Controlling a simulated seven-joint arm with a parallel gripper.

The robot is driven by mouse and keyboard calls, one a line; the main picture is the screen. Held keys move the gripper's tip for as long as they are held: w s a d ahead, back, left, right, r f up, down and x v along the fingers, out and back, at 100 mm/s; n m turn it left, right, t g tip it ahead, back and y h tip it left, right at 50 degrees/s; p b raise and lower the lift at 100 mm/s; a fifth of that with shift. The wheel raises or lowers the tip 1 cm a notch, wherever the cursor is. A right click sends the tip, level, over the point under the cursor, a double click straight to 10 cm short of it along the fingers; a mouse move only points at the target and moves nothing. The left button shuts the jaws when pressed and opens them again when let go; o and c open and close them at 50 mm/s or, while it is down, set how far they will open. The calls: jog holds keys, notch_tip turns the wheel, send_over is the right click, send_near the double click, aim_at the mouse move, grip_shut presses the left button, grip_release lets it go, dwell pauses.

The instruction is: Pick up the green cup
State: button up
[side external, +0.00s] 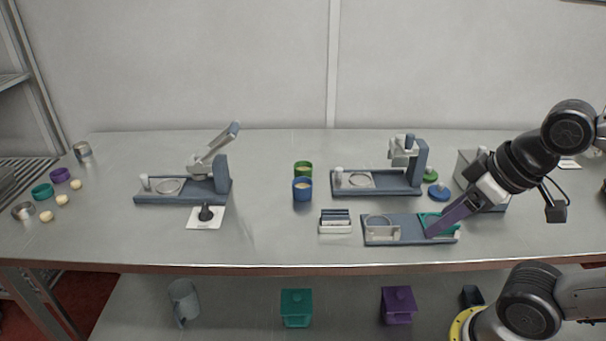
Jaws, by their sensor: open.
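The green cup (303,167) stands upright near the middle of the table, with pale contents showing at its top. A blue cup (302,190) stands directly in front of it and hides its lower part. My gripper (430,234) is well to the right of the cup and nearer the front edge, its long purple-grey fingers angled down to the left. Its tips are low over the right part of a blue tray (405,240) with a teal piece on it. The fingers overlap in this view and their gap is hard to see. I cannot tell whether the tips touch the tray.
A press-like device (375,187) stands right of the cups, and another (185,192) stands to the left. A small card holder (335,222) sits in front of the cups. Green and blue discs lie right of the right device. The table between left device and cups is clear.

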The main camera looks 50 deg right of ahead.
jog(key=o, duration=0.4)
jog(key=shift+o, duration=0.2)
